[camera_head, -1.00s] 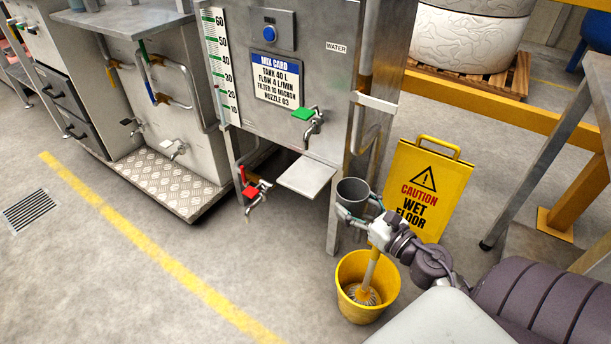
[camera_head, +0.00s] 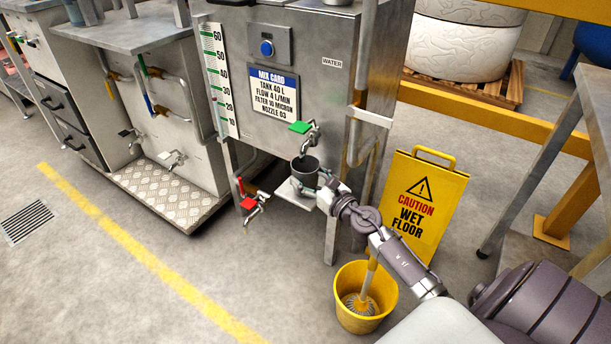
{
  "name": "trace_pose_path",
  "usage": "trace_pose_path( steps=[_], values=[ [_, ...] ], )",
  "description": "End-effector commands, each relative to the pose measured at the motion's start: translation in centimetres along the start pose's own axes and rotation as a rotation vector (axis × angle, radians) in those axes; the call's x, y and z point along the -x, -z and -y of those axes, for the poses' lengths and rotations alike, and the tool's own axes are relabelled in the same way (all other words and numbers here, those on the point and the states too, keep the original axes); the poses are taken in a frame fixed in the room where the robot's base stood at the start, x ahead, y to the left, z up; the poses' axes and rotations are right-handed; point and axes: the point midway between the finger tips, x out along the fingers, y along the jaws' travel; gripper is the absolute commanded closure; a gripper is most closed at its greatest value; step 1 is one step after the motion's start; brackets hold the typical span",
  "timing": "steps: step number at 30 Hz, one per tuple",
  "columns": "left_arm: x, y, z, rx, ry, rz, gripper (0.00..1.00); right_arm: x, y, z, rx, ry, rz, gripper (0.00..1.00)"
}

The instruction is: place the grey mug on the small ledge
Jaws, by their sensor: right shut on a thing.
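The grey mug (camera_head: 304,169) is upright over the small ledge (camera_head: 287,195), just below the tap with the green handle (camera_head: 309,135). My right gripper (camera_head: 313,188) is shut on the mug and reaches it from the lower right. The mug's lower part is partly hidden by the gripper, so I cannot tell whether its base touches the ledge. The ledge is a small flat metal plate fixed to the front of the steel tank. My left gripper is not in view.
A red-handled tap (camera_head: 252,203) sticks out left of the ledge. A yellow bucket with a brush (camera_head: 351,318) stands on the floor below my right arm. A yellow wet floor sign (camera_head: 428,203) stands to the right.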

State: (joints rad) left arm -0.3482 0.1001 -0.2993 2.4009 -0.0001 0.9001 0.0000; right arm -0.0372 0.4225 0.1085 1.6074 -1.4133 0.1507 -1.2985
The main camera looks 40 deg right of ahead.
Motion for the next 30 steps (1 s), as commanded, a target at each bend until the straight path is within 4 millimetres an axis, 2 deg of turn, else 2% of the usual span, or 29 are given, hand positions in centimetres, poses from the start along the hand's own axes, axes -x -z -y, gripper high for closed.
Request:
trace_pose_path(
  steps=[1, 3, 4, 12, 17, 18, 21, 30],
  values=[
    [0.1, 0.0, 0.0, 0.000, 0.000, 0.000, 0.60, -0.9, -0.1, 0.0, -0.001, 0.000, 0.002, 0.63],
    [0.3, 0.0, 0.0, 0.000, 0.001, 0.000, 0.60, -1.4, 0.3, 0.0, -0.002, 0.000, 0.000, 0.63],
    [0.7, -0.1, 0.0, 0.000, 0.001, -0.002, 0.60, -1.3, 0.8, 0.0, -0.003, 0.000, -0.002, 0.63],
    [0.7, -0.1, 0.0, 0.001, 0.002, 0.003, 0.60, -1.2, 0.6, 0.0, -0.001, -0.001, -0.001, 0.63],
    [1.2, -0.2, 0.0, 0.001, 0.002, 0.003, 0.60, -1.2, 1.2, 0.0, -0.001, 0.000, -0.001, 0.63],
    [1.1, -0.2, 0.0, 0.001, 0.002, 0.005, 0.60, -1.2, 1.0, 0.0, -0.001, 0.000, -0.002, 0.21],
    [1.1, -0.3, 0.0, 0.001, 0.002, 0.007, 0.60, -1.2, 1.0, 0.0, -0.001, 0.000, -0.002, 0.05],
    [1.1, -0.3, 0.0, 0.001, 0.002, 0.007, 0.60, -1.2, 1.0, 0.0, -0.001, -0.001, -0.002, 0.03]
  ],
)
